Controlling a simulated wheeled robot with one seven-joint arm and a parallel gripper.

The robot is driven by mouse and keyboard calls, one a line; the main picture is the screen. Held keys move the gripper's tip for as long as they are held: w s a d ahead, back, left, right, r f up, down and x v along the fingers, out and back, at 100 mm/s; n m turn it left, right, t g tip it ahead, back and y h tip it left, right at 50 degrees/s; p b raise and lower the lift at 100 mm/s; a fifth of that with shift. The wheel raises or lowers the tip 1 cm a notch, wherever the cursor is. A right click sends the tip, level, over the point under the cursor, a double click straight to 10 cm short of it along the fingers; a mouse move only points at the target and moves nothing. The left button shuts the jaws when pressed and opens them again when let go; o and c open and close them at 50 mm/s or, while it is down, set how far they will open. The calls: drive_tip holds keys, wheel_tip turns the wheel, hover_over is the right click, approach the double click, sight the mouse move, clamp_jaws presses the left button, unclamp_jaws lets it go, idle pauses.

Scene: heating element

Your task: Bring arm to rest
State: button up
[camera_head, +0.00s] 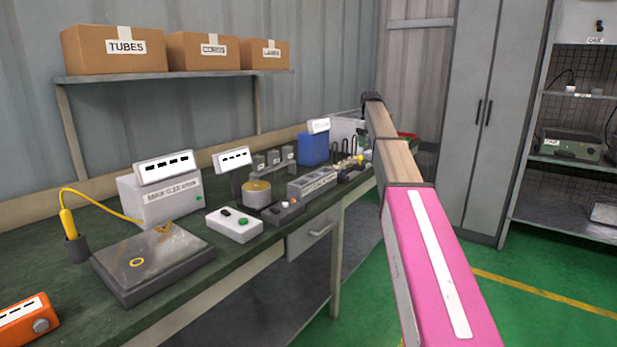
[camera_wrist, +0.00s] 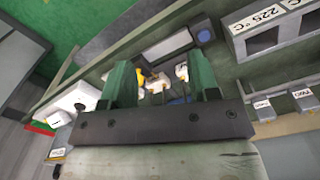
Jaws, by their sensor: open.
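My arm reaches from the lower right of the head view, with its pink link in front and a tan link beyond, to the far end of the workbench (camera_head: 285,215). My gripper (camera_wrist: 160,72) shows in the wrist view as two green fingers spread apart on a dark bar. Small white and yellow connectors (camera_wrist: 158,86) are visible between the fingers. I see nothing held. I cannot tell how far they are below the fingers. In the head view the gripper is mostly hidden behind the arm.
A shelf (camera_head: 180,76) with cartons is above. A grey cabinet (camera_head: 490,110) stands right. The green floor (camera_head: 540,290) is open.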

drive_tip(key=s+a+f+m, duration=0.2)
drive_tip(key=s+f, duration=1.3)
drive_tip(key=f, duration=0.3)
drive_tip(key=s+a+f+m, duration=0.2)
drive_tip(key=s+a+f, duration=0.1)
drive_tip(key=s+f, duration=1.25)
drive_tip(key=s+f+m, duration=0.1)
drive_tip(key=s+f, duration=0.4)
drive_tip(key=s, duration=0.2)
drive_tip(key=s+a+f+m, duration=0.1)
drive_tip(key=s+f, duration=0.4)
drive_tip(key=s, duration=0.3)
drive_tip(key=shift+f, duration=0.2)
